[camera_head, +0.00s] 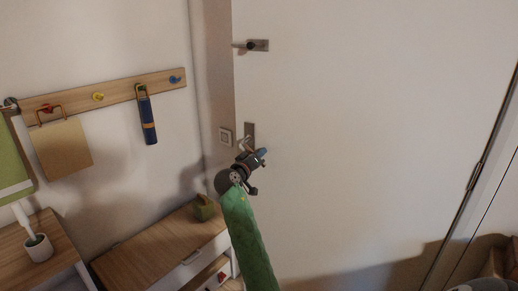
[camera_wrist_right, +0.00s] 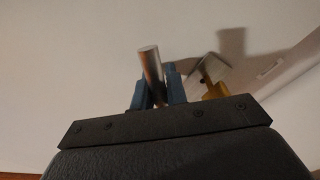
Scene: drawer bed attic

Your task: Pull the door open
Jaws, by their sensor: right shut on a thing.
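The white door (camera_head: 370,130) fills the right half of the head view and looks closed. Its metal handle (camera_head: 244,143) sits on a plate near the door's left edge. My right gripper (camera_head: 262,153) is at the handle, with its green-sleeved arm coming up from below. In the right wrist view the handle's metal bar (camera_wrist_right: 151,65) stands between the two blue fingers of my right gripper (camera_wrist_right: 158,92), which are shut on it. The exact contact is partly hidden in the head view. My left gripper is not in view.
A latch (camera_head: 258,45) is higher on the door. Hinges line the door's right edge.

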